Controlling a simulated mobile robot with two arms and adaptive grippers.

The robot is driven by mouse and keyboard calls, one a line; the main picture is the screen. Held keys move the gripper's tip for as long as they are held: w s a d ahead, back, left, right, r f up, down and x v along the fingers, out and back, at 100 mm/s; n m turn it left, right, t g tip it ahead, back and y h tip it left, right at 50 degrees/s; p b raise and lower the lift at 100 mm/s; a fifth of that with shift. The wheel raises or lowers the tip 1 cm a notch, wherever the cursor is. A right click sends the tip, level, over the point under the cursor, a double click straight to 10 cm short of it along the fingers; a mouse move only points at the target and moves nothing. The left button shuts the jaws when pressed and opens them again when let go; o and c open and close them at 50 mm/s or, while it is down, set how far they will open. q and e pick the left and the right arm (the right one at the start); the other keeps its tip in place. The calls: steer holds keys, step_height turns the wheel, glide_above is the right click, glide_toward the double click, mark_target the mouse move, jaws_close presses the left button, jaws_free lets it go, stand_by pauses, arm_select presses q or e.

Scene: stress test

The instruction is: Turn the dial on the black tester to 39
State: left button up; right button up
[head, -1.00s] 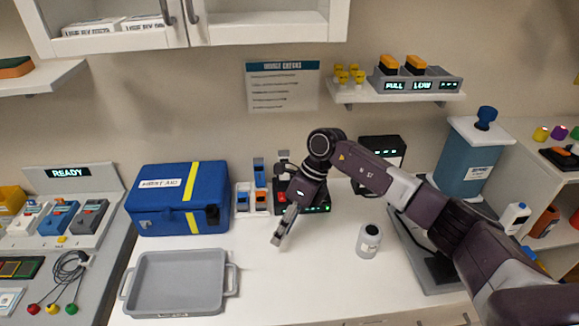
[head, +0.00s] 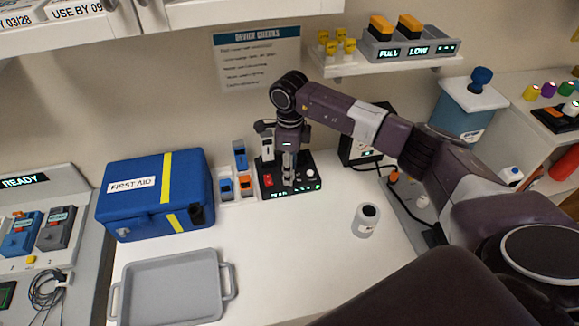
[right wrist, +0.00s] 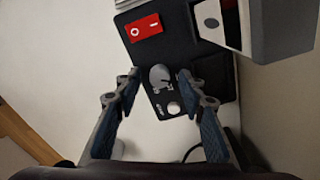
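The black tester (head: 297,188) lies on the white counter against the wall, with a red switch (head: 268,180), a pale round knob (head: 310,173) and green lit characters on its front edge. My right gripper (head: 289,180) points straight down over its middle. In the right wrist view the tester (right wrist: 187,58) shows the red rocker switch (right wrist: 145,28), a grey dial (right wrist: 160,77) and a pale round knob (right wrist: 174,108). The right gripper's (right wrist: 160,76) fingers are apart, one on each side of the dial; contact cannot be told. The dial's reading is not legible. My left gripper is out of view.
A grey-and-white upright part (right wrist: 240,25) stands close to the right finger. A blue first aid box (head: 150,195), small blue and orange items (head: 227,187) and a grey tray (head: 170,290) are left. The front middle counter is clear.

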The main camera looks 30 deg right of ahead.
steer(key=shift+f, duration=0.4)
steer(key=c, duration=0.4)
jaws_close()
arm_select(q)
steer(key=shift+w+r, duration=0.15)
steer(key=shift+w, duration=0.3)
